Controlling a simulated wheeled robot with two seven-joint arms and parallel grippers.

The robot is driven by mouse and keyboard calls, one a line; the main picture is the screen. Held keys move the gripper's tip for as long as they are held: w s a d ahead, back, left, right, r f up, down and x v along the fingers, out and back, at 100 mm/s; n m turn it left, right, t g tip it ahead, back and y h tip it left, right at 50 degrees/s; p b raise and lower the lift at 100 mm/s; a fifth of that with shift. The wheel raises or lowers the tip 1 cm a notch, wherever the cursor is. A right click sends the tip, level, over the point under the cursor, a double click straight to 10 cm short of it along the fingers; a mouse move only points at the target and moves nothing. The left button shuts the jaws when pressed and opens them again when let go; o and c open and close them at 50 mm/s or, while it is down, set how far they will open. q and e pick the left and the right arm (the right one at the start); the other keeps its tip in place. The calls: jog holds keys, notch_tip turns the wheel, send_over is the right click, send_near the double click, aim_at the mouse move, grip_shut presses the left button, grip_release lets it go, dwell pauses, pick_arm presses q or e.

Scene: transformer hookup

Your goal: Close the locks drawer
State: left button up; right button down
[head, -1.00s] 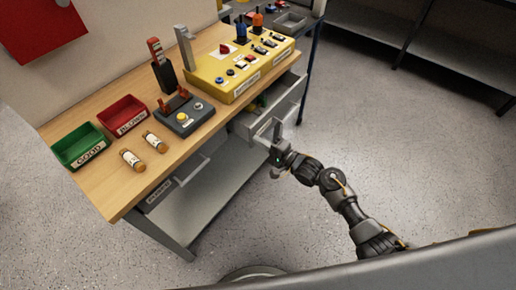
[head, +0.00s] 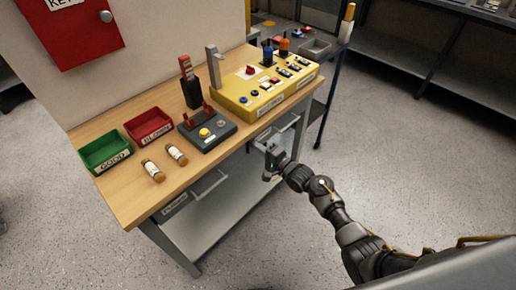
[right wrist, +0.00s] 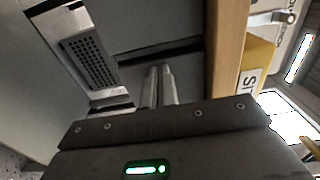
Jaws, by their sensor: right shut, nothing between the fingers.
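The right-hand drawer (head: 287,123) under the workbench shows its grey front and bar handle, with no interior visible in the head view. It looks in or nearly in; I cannot tell whether it is fully flush. My right gripper (head: 266,149) is shut and empty, its fingertips at the drawer's front. The right wrist view shows the shut fingers (right wrist: 160,86) pointing at a grey panel below the tabletop edge; contact is unclear. A left-hand drawer (head: 176,207) with a handle and an unreadable label sits under the bench. No drawer label reads clearly. My left gripper is out of view.
The wooden workbench (head: 127,201) carries a green bin (head: 106,153), a red bin (head: 149,127), two cylinders, a grey switch box (head: 207,133) and a yellow control panel (head: 240,102). A lower shelf (head: 215,222) lies beneath. The floor in front is clear.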

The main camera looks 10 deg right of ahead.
jog(key=shift+w+a+r, duration=0.15)
jog(key=shift+r, duration=0.2)
pick_arm(q)
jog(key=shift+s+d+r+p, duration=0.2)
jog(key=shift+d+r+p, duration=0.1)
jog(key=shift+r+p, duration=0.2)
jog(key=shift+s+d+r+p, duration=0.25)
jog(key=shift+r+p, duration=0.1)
jog(key=shift+p, duration=0.1)
pick_arm(e)
jog(key=v, duration=1.4)
jog(key=shift+f, duration=0.3)
